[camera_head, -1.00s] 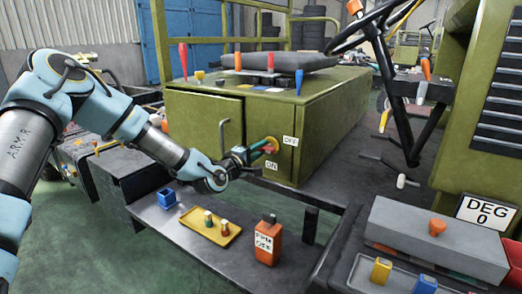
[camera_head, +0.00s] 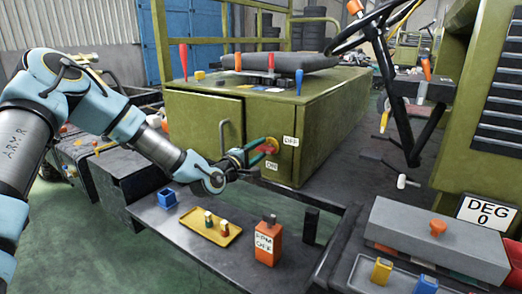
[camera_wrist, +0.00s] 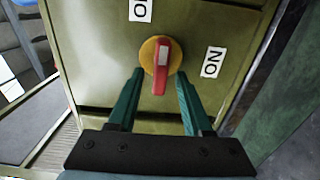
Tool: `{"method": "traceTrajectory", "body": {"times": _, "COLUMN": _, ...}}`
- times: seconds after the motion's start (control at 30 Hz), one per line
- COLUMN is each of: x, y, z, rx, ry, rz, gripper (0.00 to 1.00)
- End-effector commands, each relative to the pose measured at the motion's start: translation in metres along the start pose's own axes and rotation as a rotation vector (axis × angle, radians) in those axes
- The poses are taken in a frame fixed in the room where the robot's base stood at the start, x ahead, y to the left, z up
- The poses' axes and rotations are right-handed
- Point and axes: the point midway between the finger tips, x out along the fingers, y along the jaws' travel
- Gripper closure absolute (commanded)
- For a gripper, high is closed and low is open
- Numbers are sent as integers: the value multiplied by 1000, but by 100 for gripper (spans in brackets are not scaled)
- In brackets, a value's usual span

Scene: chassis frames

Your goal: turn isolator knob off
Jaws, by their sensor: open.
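The isolator knob is a yellow round disc with a red, white-faced handle (camera_wrist: 160,62) on the front of an olive-green cabinet (camera_head: 325,125). In the wrist view the handle lies nearly lengthwise between the fingers. The knob also shows in the head view (camera_head: 271,145), partly behind my gripper. My gripper (camera_wrist: 160,76) is open, with one green finger on each side of the handle. I cannot tell whether either finger touches it. An OFF label (camera_head: 290,141) is above right of the knob, and an ON label (camera_head: 271,166) is below it.
Below the arm is a dark shelf with a blue box (camera_head: 166,198), a yellow tray (camera_head: 228,239) and an orange bottle (camera_head: 267,246). A cabinet door handle (camera_head: 224,134) is left of the knob. A steering wheel (camera_head: 375,30) stands at upper right.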

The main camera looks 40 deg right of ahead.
Motion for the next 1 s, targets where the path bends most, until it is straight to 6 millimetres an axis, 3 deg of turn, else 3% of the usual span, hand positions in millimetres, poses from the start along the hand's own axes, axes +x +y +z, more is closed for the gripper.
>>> {"method": "traceTrajectory", "body": {"times": 0.3, "x": -61, "y": -2, "z": -1, "rx": 0, "ry": 1, "rz": -1, "gripper": 50}}
{"method": "traceTrajectory", "body": {"times": 0.5, "x": -90, "y": -1, "z": -1, "rx": 0, "ry": 1, "rz": -1, "gripper": 50}}
{"method": "traceTrajectory", "body": {"times": 1.0, "x": -99, "y": 0, "z": 0, "rx": 0, "ry": 0, "rz": 0, "gripper": 50}}
